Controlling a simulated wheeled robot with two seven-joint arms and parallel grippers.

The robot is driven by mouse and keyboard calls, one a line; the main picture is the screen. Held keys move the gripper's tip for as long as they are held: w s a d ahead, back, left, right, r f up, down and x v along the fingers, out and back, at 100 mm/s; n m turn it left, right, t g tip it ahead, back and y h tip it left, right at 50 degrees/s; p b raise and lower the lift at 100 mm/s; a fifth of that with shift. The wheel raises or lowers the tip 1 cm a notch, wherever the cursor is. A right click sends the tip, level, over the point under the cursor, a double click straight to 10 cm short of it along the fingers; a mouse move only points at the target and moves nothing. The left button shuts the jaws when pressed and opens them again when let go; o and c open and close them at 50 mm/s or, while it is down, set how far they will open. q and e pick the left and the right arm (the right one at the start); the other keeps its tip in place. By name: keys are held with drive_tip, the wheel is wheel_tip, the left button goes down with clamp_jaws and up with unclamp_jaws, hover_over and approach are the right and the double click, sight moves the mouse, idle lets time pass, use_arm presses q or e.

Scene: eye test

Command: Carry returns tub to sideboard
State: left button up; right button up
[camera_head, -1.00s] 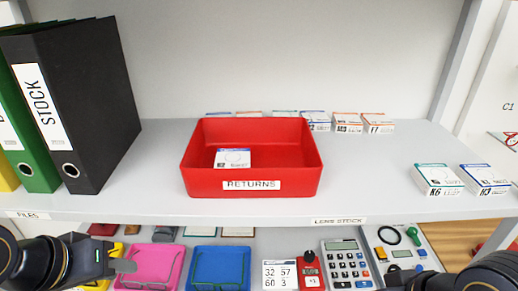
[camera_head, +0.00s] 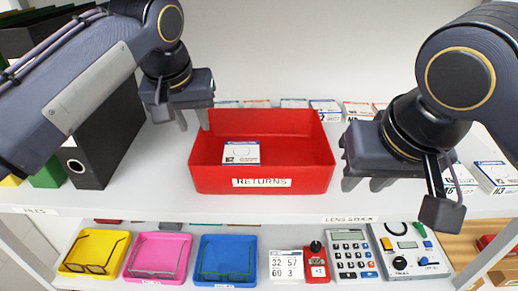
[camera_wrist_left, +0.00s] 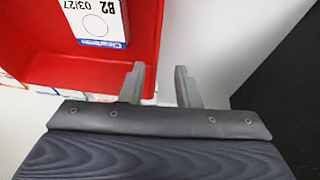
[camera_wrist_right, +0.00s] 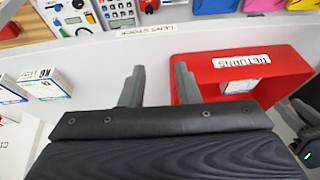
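The returns tub (camera_head: 262,183) is a red open box with a white "RETURNS" label, upright on the grey upper shelf. A small white and blue lens packet (camera_head: 241,153) lies inside it. My left gripper (camera_head: 192,122) is open and empty above the tub's left edge; in the left wrist view (camera_wrist_left: 158,85) its fingers are apart with the red wall's edge between them. My right gripper (camera_head: 364,184) is open and empty by the tub's right side; in the right wrist view (camera_wrist_right: 158,86) one finger overlaps the red wall. Contact is not visible. I see no identifiable sideboard.
Black binder (camera_head: 105,140) and green binder (camera_head: 48,175) stand left on the shelf. Lens boxes (camera_head: 325,110) line the back; more (camera_head: 494,176) sit at right. The lower shelf holds yellow (camera_head: 93,252), pink (camera_head: 157,257) and blue (camera_head: 225,260) trays and a calculator (camera_head: 352,254).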

sight(201, 135)
use_arm(q)
drive_tip(key=shift+d, duration=0.25)
drive_tip(key=shift+s+r, duration=0.1)
drive_tip(key=shift+r, duration=0.05)
use_arm(e)
drive_tip(key=shift+s+r, duration=0.1)
drive_tip(key=shift+r, duration=0.05)
